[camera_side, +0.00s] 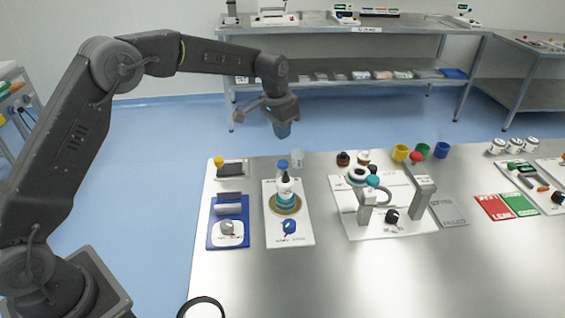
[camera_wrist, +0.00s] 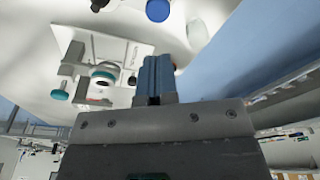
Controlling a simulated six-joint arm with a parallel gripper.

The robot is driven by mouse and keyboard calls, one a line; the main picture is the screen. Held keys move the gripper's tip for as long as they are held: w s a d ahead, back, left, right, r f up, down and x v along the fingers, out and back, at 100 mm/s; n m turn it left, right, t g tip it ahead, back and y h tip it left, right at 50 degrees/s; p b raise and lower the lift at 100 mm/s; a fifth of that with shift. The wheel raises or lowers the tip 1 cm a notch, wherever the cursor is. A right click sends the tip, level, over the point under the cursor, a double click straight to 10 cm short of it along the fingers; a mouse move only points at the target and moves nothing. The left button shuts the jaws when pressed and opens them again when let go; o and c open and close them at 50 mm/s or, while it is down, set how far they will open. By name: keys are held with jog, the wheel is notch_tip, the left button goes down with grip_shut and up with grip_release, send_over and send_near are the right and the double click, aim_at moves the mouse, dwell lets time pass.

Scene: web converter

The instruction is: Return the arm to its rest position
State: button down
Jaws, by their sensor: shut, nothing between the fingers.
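My arm reaches across from the left in the side view, raised above the work table (camera_side: 260,275). My gripper (camera_side: 283,130) points down near the table's far edge, well above the bottle group. Its fingers also show in the wrist view (camera_wrist: 157,72), side by side and closed, with nothing held. No object touches the gripper in either view.
A grey bracketed fixture (camera_side: 421,187) stands right. The table's front is mostly clear.

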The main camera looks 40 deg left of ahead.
jog(key=s+r+n+t, duration=0.1)
jog(key=s+r+t, duration=0.1)
jog(key=s+r, duration=1.4)
jog(key=s+f+n+t, duration=0.1)
jog(key=s+f, duration=0.1)
jog(key=s, duration=0.8)
jog(key=s+f+n, duration=0.1)
jog(key=s+f, duration=0.1)
jog(key=s, duration=0.9)
jog(key=shift+f+t, duration=0.4)
